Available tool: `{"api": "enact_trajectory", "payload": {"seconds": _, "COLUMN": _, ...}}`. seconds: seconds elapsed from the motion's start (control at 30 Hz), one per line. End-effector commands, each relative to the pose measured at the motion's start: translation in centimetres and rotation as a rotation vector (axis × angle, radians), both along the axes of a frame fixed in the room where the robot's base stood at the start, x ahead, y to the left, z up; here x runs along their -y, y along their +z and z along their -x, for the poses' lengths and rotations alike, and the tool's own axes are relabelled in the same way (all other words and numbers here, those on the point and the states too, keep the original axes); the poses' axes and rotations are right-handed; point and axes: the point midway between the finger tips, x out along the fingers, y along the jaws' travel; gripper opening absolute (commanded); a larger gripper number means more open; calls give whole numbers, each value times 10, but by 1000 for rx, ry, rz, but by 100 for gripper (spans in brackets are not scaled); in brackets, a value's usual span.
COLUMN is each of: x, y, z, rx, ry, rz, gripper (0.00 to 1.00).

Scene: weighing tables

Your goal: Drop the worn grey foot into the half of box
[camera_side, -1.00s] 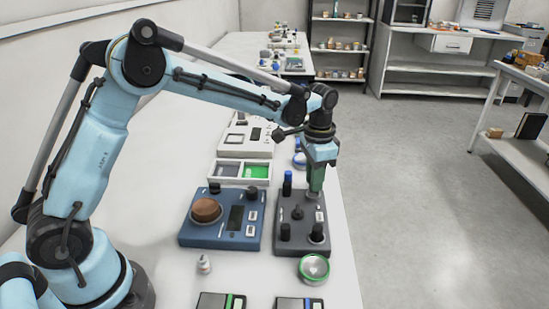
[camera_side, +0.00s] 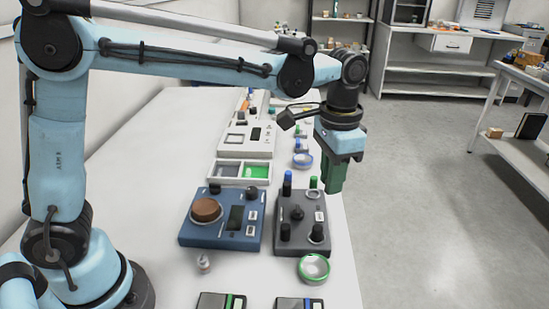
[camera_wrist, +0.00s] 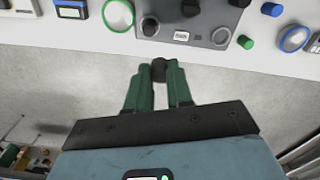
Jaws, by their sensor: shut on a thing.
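My gripper (camera_side: 335,188) hangs in the air to the right of the grey device, over the table's right edge in the side view. In the wrist view my gripper (camera_wrist: 158,76) has its green fingers closed on a small dark grey round piece (camera_wrist: 158,68), seemingly the worn grey foot. The fingers hide this piece in the side view. The white two-part box (camera_side: 240,184) lies on the table behind the blue scale, left of my gripper and apart from it. Its left half is grey and its right half green. I cannot make out the box in the wrist view.
The grey device (camera_side: 300,243) with several knobs stands near the table edge, beside the blue scale (camera_side: 222,240). A tall blue-capped post (camera_side: 287,184) rises at its back. A green-rimmed dish (camera_side: 314,269) lies in front. Floor is open to the right.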

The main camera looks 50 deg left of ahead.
Motion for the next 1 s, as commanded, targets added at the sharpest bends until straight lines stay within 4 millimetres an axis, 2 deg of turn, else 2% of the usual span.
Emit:
{"api": "enact_trajectory", "payload": {"seconds": 0.3, "x": -3, "y": -1, "z": -1, "rx": 0, "ry": 1, "rz": 0, "gripper": 0}}
{"api": "enact_trajectory", "payload": {"seconds": 0.37, "x": -9, "y": -2, "z": -4, "rx": 0, "ry": 3, "rz": 0, "gripper": 0}}
{"api": "enact_trajectory", "payload": {"seconds": 0.47, "x": -32, "y": -6, "z": -11, "rx": 0, "ry": 8, "rz": 0, "gripper": 0}}
{"api": "enact_trajectory", "payload": {"seconds": 0.57, "x": -68, "y": -14, "z": -19, "rx": 0, "ry": 12, "rz": 0, "gripper": 0}}
{"api": "enact_trajectory", "payload": {"seconds": 0.73, "x": -143, "y": -28, "z": -25, "rx": 0, "ry": 13, "rz": 0, "gripper": 0}}
{"api": "enact_trajectory", "payload": {"seconds": 0.9, "x": -217, "y": -42, "z": -17, "rx": 0, "ry": 14, "rz": 0, "gripper": 0}}
{"api": "enact_trajectory", "payload": {"seconds": 1.0, "x": -255, "y": -50, "z": -8, "rx": 0, "ry": 12, "rz": 0, "gripper": 0}}
